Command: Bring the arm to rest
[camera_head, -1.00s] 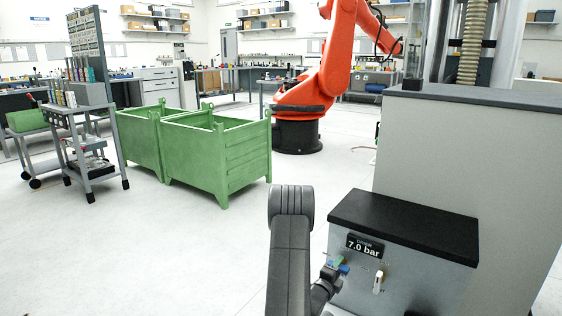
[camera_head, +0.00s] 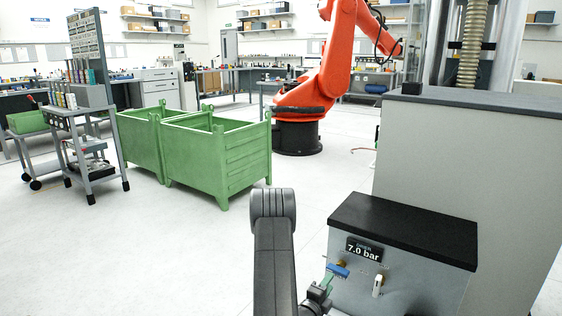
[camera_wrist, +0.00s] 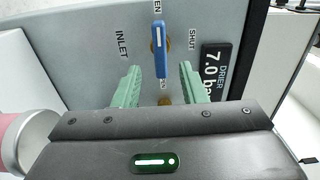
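My gripper (camera_wrist: 161,86) is open, with its two green fingers apart and nothing held between them. The blue valve handle (camera_wrist: 161,48) on the drier panel stands between and beyond the fingertips in the wrist view, beside the lettering INLET and SHUT. I see no finger touching it. In the head view the blue handle (camera_head: 338,271) lies nearly level on the front of the grey drier box (camera_head: 400,283). My gripper (camera_head: 327,283) is just below and left of it, small and partly hidden.
A white handle (camera_head: 378,285) sits right of the blue one, under the 7.0 bar display (camera_head: 364,249). A large grey cabinet (camera_head: 460,160) stands behind the box. Green bins (camera_head: 220,160) and an orange robot arm (camera_head: 335,65) stand farther back. Open floor lies to the left.

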